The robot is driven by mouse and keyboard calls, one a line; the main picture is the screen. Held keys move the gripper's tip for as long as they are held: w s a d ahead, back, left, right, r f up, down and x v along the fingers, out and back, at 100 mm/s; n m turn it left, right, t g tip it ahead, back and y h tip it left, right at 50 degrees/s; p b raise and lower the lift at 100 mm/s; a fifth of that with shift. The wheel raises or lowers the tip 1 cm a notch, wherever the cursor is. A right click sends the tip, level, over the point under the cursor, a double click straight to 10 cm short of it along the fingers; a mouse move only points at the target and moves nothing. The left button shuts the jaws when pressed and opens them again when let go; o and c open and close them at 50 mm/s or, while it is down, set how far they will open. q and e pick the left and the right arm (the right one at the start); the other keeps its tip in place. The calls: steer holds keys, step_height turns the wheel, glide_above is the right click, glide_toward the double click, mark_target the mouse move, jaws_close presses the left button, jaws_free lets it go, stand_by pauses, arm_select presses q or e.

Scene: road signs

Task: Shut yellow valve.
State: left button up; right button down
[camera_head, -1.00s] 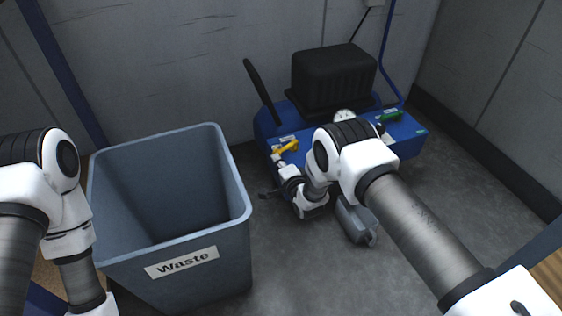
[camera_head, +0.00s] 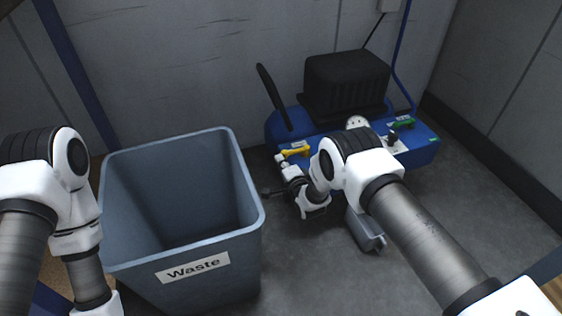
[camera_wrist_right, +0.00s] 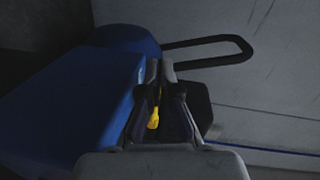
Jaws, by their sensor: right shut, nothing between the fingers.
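The yellow valve (camera_head: 296,151) is a small lever handle on the left end of the blue machine (camera_head: 420,152). In the head view it lies nearly level, left to right. My right gripper (camera_head: 282,160) is just below its left end; whether they touch is unclear. In the right wrist view, my right gripper (camera_wrist_right: 160,72) has its fingers close together and holds nothing. A bit of the yellow valve (camera_wrist_right: 154,118) shows between the dark finger linkages. My left arm comes in at the left, with its gripper outside the picture.
A grey waste bin (camera_head: 195,263) stands left of the machine. The machine carries a black motor block (camera_head: 347,82), a black handle bar (camera_head: 273,95), a gauge (camera_head: 356,122) and a green valve (camera_head: 403,125). Grey walls stand close behind.

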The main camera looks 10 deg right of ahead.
steer(key=v, duration=1.2)
